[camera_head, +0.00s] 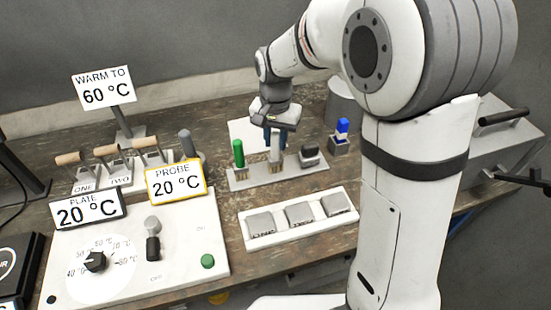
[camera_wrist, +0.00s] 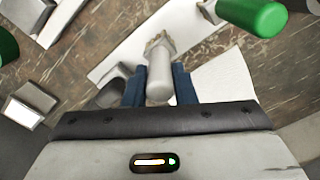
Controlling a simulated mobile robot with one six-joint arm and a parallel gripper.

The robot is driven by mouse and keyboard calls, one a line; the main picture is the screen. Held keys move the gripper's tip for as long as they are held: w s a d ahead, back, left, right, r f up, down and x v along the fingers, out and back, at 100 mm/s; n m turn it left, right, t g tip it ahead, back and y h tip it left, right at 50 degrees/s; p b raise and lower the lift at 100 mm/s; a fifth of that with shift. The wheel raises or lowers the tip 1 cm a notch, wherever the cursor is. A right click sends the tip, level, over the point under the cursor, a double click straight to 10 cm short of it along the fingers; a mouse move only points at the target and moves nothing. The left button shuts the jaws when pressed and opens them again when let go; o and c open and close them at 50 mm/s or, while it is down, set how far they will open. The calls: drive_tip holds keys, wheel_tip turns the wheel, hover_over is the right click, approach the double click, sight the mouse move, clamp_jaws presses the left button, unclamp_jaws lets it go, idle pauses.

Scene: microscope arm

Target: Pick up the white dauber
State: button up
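The white dauber (camera_head: 275,151) stands upright at the rack (camera_head: 296,178), its bristle end down. In the wrist view its pale handle (camera_wrist: 160,77) lies between the two blue fingers of my gripper (camera_wrist: 160,88). The fingers hug the handle on both sides with no clear gap. In the head view my gripper (camera_head: 275,136) is over the handle's top and hides part of it. A green dauber (camera_head: 238,152) stands to its left; its handle also shows in the wrist view (camera_wrist: 254,14).
A grey-black dauber or stamp (camera_head: 309,154) stands just right on the rack, and a blue-topped one (camera_head: 342,129) sits in its own block. A white tray with square blocks (camera_head: 299,214) lies in front. The hotplate panel (camera_head: 130,262) and signs stand left.

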clamp_jaws()
wheel_tip(320, 180, up, 10)
drive_tip(key=shift+b, duration=0.3)
